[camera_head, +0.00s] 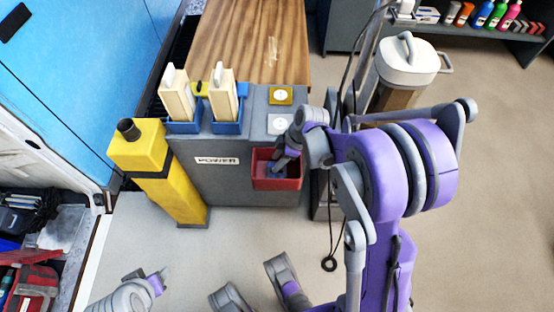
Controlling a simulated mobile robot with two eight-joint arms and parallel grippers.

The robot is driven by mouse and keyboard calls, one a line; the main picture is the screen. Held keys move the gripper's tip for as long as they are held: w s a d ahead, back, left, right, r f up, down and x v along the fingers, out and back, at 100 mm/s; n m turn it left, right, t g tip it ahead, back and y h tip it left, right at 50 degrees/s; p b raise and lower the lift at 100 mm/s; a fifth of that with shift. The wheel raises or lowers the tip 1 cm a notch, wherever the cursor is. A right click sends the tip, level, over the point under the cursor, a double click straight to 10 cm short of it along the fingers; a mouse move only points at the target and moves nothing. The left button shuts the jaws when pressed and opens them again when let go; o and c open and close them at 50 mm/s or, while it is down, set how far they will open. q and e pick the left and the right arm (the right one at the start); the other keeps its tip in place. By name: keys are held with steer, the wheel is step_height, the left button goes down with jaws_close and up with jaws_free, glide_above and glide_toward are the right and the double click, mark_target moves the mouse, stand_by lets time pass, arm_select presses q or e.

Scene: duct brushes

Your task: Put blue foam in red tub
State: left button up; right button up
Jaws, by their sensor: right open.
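A red tub (277,183) hangs on the front of the grey cabinet, below its top. My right gripper (284,163) reaches down into the tub's opening and is open. Dark blue shows inside the tub around the fingers. I cannot tell whether it is the blue foam or part of my gripper, and no separate blue foam block is clearly visible. My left gripper (158,281) is low in the picture, away from the tub; its jaw state is unclear.
Two blue holders with pale brushes (178,94) stand on the grey cabinet (208,178). A yellow post (172,180) is at its left. A wooden tabletop (250,38) lies behind. A white-lidded bin (407,60) stands to the right. Floor is clear at far right.

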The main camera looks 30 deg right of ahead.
arm_select(q)
step_height(320, 180, up, 8)
steer(key=p, duration=0.6)
steer(key=shift+p, duration=0.35)
arm_select(e)
steer(key=a+v, duration=0.1)
steer(key=v, duration=1.4)
steer(key=shift+w+a+r, duration=0.3)
steer(key=shift+w+r, duration=0.1)
arm_select(q)
steer(key=shift+s+f, duration=0.1)
